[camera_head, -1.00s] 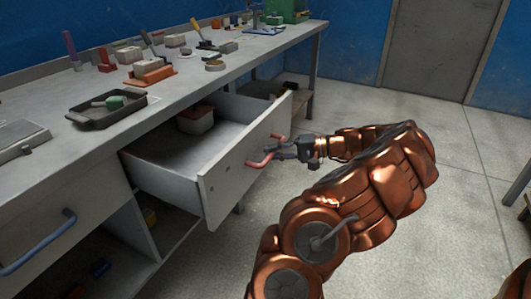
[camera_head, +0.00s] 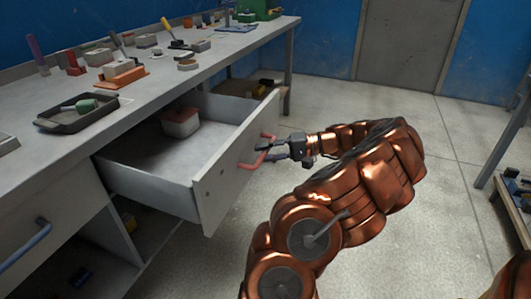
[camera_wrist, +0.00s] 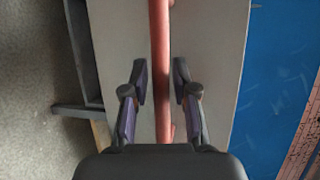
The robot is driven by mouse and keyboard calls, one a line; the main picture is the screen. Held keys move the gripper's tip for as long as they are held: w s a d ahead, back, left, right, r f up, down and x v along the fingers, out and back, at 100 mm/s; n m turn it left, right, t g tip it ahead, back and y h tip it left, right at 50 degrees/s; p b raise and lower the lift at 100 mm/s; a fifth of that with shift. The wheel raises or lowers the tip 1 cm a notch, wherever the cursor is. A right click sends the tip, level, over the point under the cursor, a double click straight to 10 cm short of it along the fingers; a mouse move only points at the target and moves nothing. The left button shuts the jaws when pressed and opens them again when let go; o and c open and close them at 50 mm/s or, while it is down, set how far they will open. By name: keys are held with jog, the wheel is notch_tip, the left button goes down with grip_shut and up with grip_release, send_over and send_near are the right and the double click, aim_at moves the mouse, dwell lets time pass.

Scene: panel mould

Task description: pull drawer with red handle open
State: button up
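The drawer (camera_head: 208,190) stands far out from the bench, its grey front turned towards my arm. Its red handle (camera_head: 245,165) is a bar on the front. It runs lengthwise through the wrist view (camera_wrist: 160,60). My gripper (camera_head: 264,150) is at the handle, with one finger on each side of the bar. In the wrist view, my gripper (camera_wrist: 160,82) shows a narrow gap between each finger and the bar, so it is open around the handle and not clamped on it.
A red and white box (camera_head: 181,123) lies in the drawer. A blue handle (camera_head: 25,245) is on a closed drawer at the left. A black tray (camera_head: 50,126) and several tools lie on the bench. The floor (camera_head: 330,100) behind my gripper is clear.

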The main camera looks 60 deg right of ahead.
jog(key=shift+o, duration=0.7)
jog(key=shift+s+d, duration=0.1)
jog(key=v, duration=0.7)
jog(key=shift+s, duration=0.15)
jog(key=shift+r, duration=0.1)
